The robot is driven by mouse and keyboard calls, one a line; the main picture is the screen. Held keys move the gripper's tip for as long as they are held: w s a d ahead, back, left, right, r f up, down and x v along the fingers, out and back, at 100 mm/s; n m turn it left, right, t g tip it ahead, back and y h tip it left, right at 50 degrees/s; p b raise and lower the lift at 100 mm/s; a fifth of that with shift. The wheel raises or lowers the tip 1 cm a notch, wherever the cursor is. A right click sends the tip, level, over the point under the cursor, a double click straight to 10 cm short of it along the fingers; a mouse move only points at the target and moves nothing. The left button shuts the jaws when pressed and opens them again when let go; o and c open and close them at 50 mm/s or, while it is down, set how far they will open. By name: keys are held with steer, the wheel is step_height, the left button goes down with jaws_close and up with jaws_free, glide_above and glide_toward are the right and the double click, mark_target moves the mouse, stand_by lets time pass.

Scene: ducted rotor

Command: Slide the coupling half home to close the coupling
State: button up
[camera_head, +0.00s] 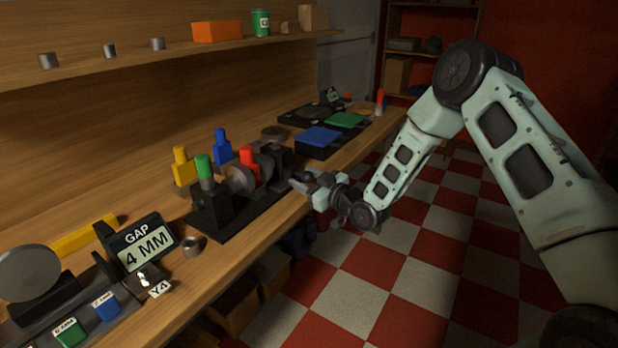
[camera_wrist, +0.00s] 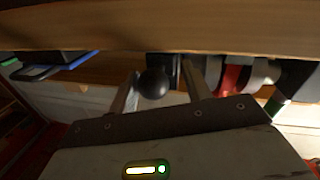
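The rotor rig (camera_head: 232,215) stands on a black base on the bench, with round metal discs (camera_head: 238,178) between black supports. I cannot clearly tell which disc is the coupling half. My gripper (camera_head: 303,182) is at the rig's right end, beside the bench's front edge. In the wrist view my gripper (camera_wrist: 162,88) has its fingers apart, with a black ball knob (camera_wrist: 153,84) between them. The knob lies nearer the left finger, and a gap shows on its right. Contact with the left finger is unclear.
A sign (camera_head: 146,250) reads "GAP 4 MM". A loose metal ring (camera_head: 192,246) lies near it. Blue (camera_head: 319,136) and green (camera_head: 344,120) trays stand beyond my gripper. A shelf (camera_head: 180,52) runs above the bench. The checkered floor in front is open.

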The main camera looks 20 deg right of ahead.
steer(key=shift+d, duration=0.15)
steer(key=shift+s+d, duration=0.2)
steer(key=shift+s, duration=0.1)
steer(key=b+v, duration=0.2)
steer(key=v, duration=1.4)
steer(key=shift+s, duration=0.3)
steer(key=s+a+r+g+h+p, duration=0.1)
steer(key=s+a+r+g+p, duration=0.1)
steer(key=a+g, duration=0.15)
steer(key=s+a+r+n+g+h+p, duration=0.1)
steer(key=s+a+r+g, duration=0.1)
steer(key=a, duration=0.3)
steer(key=s+a+r+g+h+p, duration=0.1)
steer(key=s+a+g+p, duration=0.1)
steer(key=a+g, duration=0.15)
steer(key=s+a+r+g+h+p, duration=0.1)
steer(key=s+r+g, duration=0.1)
steer(key=s, duration=0.6)
steer(key=s+a+r+g+h+p, duration=0.1)
steer(key=s+r+g+h, duration=0.1)
steer(key=s+r, duration=0.3)
steer(key=s+a+r+m+g+h+p, duration=0.1)
steer(key=s+a+r+g, duration=0.1)
steer(key=s, duration=0.9)
steer(key=shift+s+r+g+h, duration=0.2)
steer(key=shift+r+g+h, duration=0.2)
steer(key=shift+r, duration=0.45)
